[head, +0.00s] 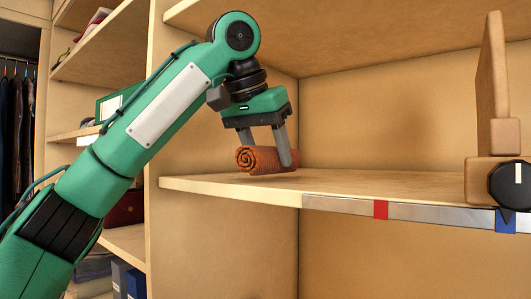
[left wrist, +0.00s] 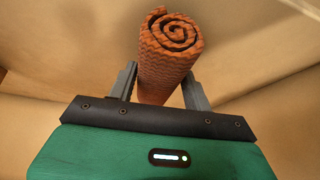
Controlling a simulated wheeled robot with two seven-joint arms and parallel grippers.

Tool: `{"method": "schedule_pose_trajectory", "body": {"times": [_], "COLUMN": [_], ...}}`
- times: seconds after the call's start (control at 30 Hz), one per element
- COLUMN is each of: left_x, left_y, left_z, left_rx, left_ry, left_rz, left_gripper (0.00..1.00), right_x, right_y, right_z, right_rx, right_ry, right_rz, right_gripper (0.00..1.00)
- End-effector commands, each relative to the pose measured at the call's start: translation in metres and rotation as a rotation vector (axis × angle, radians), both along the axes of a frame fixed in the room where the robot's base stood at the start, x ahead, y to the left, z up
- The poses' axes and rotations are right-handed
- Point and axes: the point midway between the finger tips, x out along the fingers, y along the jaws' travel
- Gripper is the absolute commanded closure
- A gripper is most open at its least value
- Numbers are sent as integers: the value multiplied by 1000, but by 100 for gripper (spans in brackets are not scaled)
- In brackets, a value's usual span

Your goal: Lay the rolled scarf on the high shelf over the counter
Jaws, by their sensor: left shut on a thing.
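The rolled scarf (head: 262,160) is an orange-brown roll with its spiral end facing left in the head view. My left gripper (head: 268,155) comes from above with one finger on each side of the roll and is shut on it. The roll is at the left part of the high shelf (head: 230,187), on or just above the board; I cannot tell if it touches. In the left wrist view the scarf (left wrist: 168,55) stands out between the two fingers (left wrist: 158,88), spiral end up. My right gripper is not in view.
A wooden block piece with a black knob (head: 510,184) stands at the shelf's right end. A metal strip with red and blue marks (head: 340,205) runs along the front edge. The shelf middle is clear.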

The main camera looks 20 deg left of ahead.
Motion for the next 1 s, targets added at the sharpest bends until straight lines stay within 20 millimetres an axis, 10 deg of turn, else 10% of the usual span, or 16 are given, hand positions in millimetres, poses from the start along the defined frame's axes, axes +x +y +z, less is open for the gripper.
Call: {"method": "schedule_pose_trajectory", "body": {"times": [0.57, 0.6, 0.7, 1.0], "left_x": [2, 2, 2, 2], "left_y": [3, 3, 4, 3], "left_z": [-14, -13, -12, -10], "left_rx": [0, 0, 0, -1], "left_ry": [0, 0, 0, -1], "left_rz": [1, 1, 1, 1], "left_gripper": [76, 44, 27, 27], "right_x": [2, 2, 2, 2], "right_y": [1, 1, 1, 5], "right_z": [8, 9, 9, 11], "right_rx": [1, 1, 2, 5], "right_ry": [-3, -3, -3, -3], "right_rz": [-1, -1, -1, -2], "right_gripper": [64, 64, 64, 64]}}
